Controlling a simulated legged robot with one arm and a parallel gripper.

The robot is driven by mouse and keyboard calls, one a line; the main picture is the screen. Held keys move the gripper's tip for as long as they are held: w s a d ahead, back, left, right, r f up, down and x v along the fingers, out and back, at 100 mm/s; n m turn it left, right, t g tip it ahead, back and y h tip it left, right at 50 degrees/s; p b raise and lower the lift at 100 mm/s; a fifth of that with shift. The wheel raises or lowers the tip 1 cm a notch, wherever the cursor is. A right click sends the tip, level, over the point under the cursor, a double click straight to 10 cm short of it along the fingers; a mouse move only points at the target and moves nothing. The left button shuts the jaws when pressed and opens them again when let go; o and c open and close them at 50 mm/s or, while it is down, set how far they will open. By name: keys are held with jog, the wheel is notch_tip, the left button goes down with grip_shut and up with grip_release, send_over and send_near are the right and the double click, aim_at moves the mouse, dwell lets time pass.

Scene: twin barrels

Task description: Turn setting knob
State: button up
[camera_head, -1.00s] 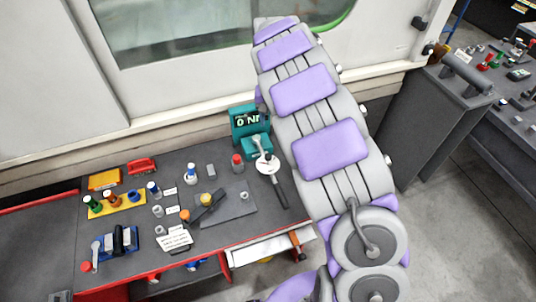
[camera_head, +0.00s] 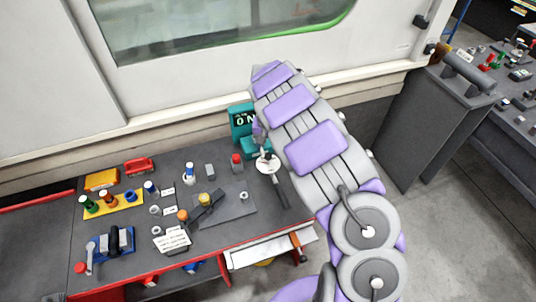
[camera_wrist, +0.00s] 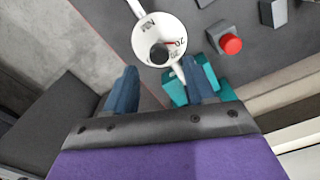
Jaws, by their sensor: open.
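A white round dial (camera_head: 268,163) with a dark central knob sits at the right end of the dark workbench. In the wrist view the white dial (camera_wrist: 147,22) has printed markings, a red pointer and a dark round knob (camera_wrist: 159,53). My gripper (camera_wrist: 164,70) is open, its two blue-grey fingers pointing at the dial, one to each side of the knob's lower end in the picture. In the head view my arm hides most of the gripper.
A teal device with a display (camera_head: 242,120) stands just behind the dial, partly behind my arm. A red button (camera_head: 237,160) is left of the dial, and it also shows in the wrist view (camera_wrist: 231,44). Several small parts cover the bench's left side.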

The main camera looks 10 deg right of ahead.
aim_at(268, 154)
jog(key=shift+f+b, duration=0.35)
jog(key=shift+f, duration=1.9)
grip_shut()
